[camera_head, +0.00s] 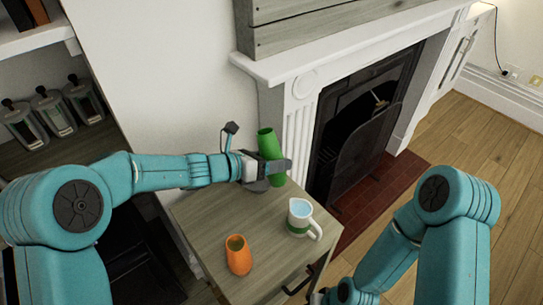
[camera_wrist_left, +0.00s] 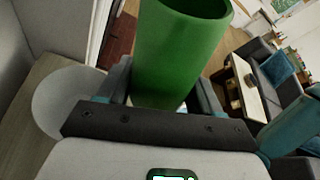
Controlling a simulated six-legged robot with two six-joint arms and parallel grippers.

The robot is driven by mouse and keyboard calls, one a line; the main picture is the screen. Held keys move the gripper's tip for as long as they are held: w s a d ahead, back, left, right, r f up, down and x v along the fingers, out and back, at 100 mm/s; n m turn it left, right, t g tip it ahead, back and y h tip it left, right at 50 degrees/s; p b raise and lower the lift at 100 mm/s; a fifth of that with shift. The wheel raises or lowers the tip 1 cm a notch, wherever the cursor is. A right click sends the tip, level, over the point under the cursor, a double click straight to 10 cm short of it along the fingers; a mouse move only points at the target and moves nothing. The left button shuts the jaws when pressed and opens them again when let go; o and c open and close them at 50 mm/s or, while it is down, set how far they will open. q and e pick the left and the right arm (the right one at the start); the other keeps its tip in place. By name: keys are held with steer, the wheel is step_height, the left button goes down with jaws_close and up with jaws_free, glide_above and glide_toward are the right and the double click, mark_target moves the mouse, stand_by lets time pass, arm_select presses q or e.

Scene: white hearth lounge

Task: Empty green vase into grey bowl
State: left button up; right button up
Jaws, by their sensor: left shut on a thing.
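The green vase (camera_head: 269,144) is held by my left gripper (camera_head: 280,166), whose fingers close around its lower part. The vase leans a little, its mouth to the upper left in the head view. In the left wrist view the vase (camera_wrist_left: 178,55) stands between the fingers, its rim at the top edge; its contents cannot be seen. The grey bowl (camera_head: 257,186) is on the small table, partly hidden below the gripper. It shows as a pale round shape in the left wrist view (camera_wrist_left: 62,100). My right gripper's fingers are not visible; only its arm shows at lower right.
A white jug with a green band (camera_head: 300,218) and an orange vase (camera_head: 238,256) stand on the wooden table (camera_head: 205,217). The white fireplace (camera_head: 300,110) rises close behind. Shelves with several lanterns (camera_head: 52,112) are at left. Open floor lies at right.

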mark_target(272, 179)
arm_select(q)
steer(key=shift+s+d+n+g+h+p, duration=0.3)
steer(key=shift+s+d+n+h+p, duration=0.25)
steer(key=shift+n+p, duration=0.7)
steer(key=shift+s+d+f+n+g+h+p, duration=0.15)
steer(key=shift+s+f+n+g+h+p, duration=0.25)
steer(key=shift+p, duration=0.55)
steer(key=shift+s+d+r+n+h+p, duration=0.2)
steer(key=shift+s+r+n+h+p, duration=0.15)
steer(key=shift+r+n+p, duration=0.35)
steer(key=shift+s+d+f+n+h, duration=0.15)
steer(key=shift+f+n+h, duration=0.15)
steer(key=shift+f+n, duration=0.5)
steer(key=shift+f+n+g+h, duration=0.3)
steer(key=shift+f+n, duration=0.35)
steer(key=shift+f, duration=0.2)
steer(key=shift+n, duration=0.3)
steer(key=shift+f+n+h, duration=0.15)
steer(key=shift+n+h, duration=0.45)
steer(key=shift+n, duration=0.2)
